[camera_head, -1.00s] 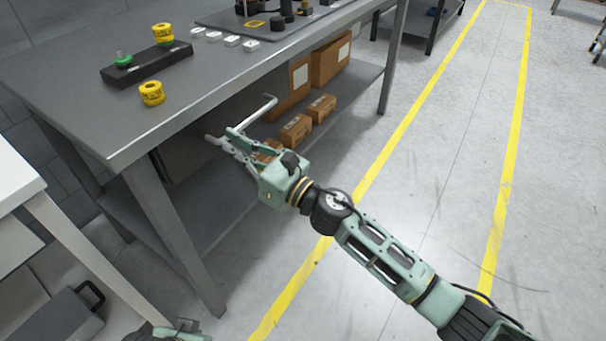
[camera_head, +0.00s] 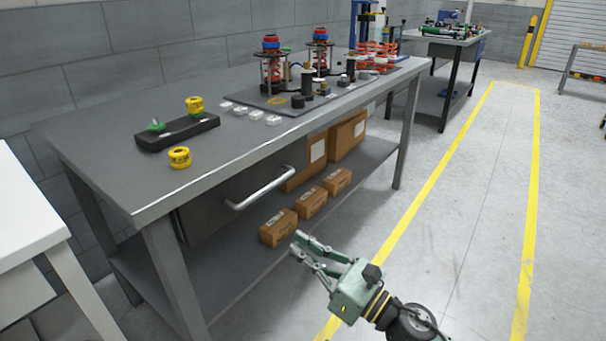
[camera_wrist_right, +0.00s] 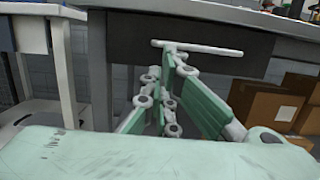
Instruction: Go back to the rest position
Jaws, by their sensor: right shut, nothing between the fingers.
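My right gripper (camera_head: 297,246) is pale green with grey joints. Its fingers are together with nothing between them. In the head view it is low in the picture, in front of the workbench, below and right of the drawer handle (camera_head: 262,190) and apart from it. In the right wrist view the closed fingers (camera_wrist_right: 170,62) point toward the bench, and the handle (camera_wrist_right: 197,47) shows just beyond their tips. My left gripper is not in view.
Cardboard boxes (camera_head: 311,203) lie on the lower shelf. A white table (camera_head: 25,205) stands left. Floor right is clear.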

